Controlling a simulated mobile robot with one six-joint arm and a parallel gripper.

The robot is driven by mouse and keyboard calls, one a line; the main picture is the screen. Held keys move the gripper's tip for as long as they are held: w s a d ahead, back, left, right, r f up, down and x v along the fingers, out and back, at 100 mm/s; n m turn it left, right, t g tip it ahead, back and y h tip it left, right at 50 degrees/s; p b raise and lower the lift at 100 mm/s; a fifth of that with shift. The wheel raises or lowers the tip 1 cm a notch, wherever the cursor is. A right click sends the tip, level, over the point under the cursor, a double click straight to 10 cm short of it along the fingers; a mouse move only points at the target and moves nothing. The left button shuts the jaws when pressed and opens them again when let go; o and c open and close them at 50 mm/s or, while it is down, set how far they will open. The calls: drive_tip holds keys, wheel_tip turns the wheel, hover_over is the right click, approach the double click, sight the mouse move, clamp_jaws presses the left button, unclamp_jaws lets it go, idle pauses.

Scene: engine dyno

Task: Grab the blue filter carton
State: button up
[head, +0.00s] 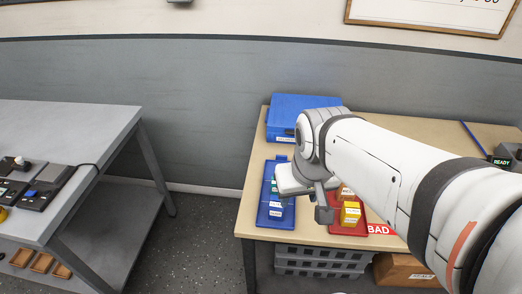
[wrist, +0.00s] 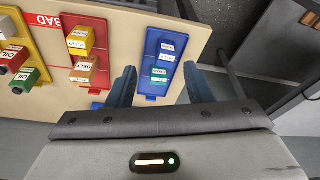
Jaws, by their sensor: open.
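In the head view, a white-labelled carton (head: 276,208) shows in the same blue tray (head: 267,222), left of my gripper. My gripper (wrist: 160,86) is open and empty. In the wrist view its two dark fingers lie on either side of the tray's near end, apart from the cartons. In the head view my wrist partly covers the trays.
A red tray (head: 333,224) beside the blue one holds a yellow carton (head: 350,213) and an orange-brown carton (wrist: 83,69). A "BAD" label (head: 380,230) lies nearby. A blue case (head: 298,112) stands at the back. More cartons (wrist: 24,76) stand at the wrist view's left.

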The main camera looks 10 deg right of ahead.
drive_tip(key=o, duration=0.4)
drive_tip(key=shift+m+g, duration=0.7)
drive_tip(key=shift+m, duration=0.2)
drive_tip(key=w+f, duration=0.1)
drive_tip(key=w, duration=0.1)
drive_tip(key=w+f, duration=0.2)
drive_tip(key=w, duration=0.1)
drive_tip(key=w+f, duration=0.2)
drive_tip(key=shift+w+a, duration=0.15)
drive_tip(key=shift+a, duration=0.1)
drive_tip(key=m+g+b, duration=0.1)
drive_tip(key=m, duration=0.1)
hover_over(277, 200)
drive_tip(key=f, duration=0.9)
drive_tip(key=shift+w+d, duration=0.1)
drive_tip(key=shift+d, duration=0.1)
drive_tip(key=shift+w+f, duration=0.15)
drive_tip(key=shift+f, duration=0.55)
drive_tip(key=shift+s+a+f, duration=0.1)
drive_tip(key=shift+s+f, duration=0.05)
drive_tip(key=shift+f, duration=1.65)
drive_tip(key=shift+s+a+f, duration=0.1)
drive_tip(key=shift+f, duration=1.65)
